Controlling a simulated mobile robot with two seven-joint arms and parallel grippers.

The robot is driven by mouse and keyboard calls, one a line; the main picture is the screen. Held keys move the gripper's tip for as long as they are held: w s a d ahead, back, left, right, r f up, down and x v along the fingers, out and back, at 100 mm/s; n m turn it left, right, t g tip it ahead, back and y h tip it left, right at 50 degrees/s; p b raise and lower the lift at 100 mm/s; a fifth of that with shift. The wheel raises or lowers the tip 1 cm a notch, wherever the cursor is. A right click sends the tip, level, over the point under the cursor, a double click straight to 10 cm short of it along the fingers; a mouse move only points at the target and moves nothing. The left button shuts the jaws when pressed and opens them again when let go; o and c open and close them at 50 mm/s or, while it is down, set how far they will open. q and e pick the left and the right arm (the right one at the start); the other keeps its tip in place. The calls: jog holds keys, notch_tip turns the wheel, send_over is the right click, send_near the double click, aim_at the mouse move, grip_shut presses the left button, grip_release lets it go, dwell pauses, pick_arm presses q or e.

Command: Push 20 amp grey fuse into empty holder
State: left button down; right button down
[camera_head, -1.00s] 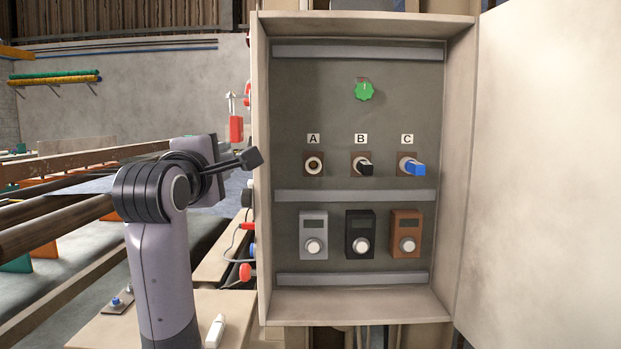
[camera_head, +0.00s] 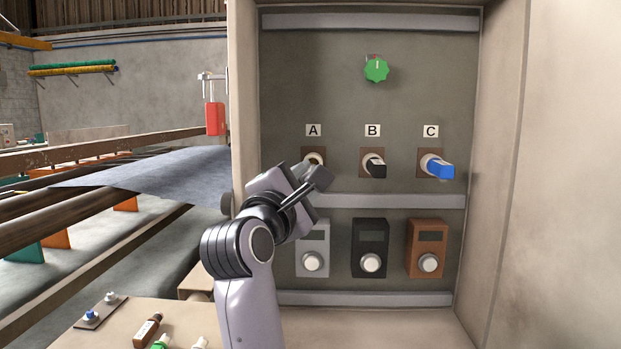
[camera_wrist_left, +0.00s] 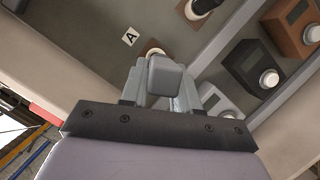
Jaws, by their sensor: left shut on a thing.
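My left gripper (camera_head: 316,180) is shut on the grey fuse, whose squared grey end (camera_wrist_left: 165,77) shows between the fingers in the left wrist view. The gripper is in front of the panel, just below holder A (camera_head: 318,156). In the left wrist view the ring of holder A (camera_wrist_left: 154,52) shows just beyond the fuse, partly covered by it. I cannot tell whether the fuse touches the holder. Holder B has a black fuse (camera_head: 376,168) in it, and holder C has a blue fuse (camera_head: 438,168). My right gripper is not in view.
Grey (camera_head: 314,234), black (camera_head: 370,236) and brown (camera_head: 426,234) boxes with white knobs sit below the holders. A green knob (camera_head: 376,69) is above. The cabinet's left wall (camera_head: 243,90) stands beside my arm. A brown fuse-like piece (camera_head: 147,331) lies on the bench.

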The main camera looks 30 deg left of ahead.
pick_arm(q)
jog(key=shift+s, duration=0.15)
jog(key=shift+r+p, duration=0.1)
jog(key=shift+p, duration=0.35)
jog(key=shift+w+a+p, duration=0.25)
jog(key=shift+w+a, duration=0.25)
jog(key=shift+w, duration=0.3)
jog(key=shift+w+a+p, duration=0.2)
jog(key=shift+w+a, duration=0.3)
jog(key=shift+w, duration=0.3)
jog(key=shift+w+a, duration=0.25)
jog(key=shift+w, duration=0.2)
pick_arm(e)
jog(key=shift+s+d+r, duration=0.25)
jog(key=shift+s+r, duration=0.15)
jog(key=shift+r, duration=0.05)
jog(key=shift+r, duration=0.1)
pick_arm(q)
jog(key=shift+p, duration=0.45)
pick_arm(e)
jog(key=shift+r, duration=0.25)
pick_arm(q)
jog(key=shift+p, duration=0.35)
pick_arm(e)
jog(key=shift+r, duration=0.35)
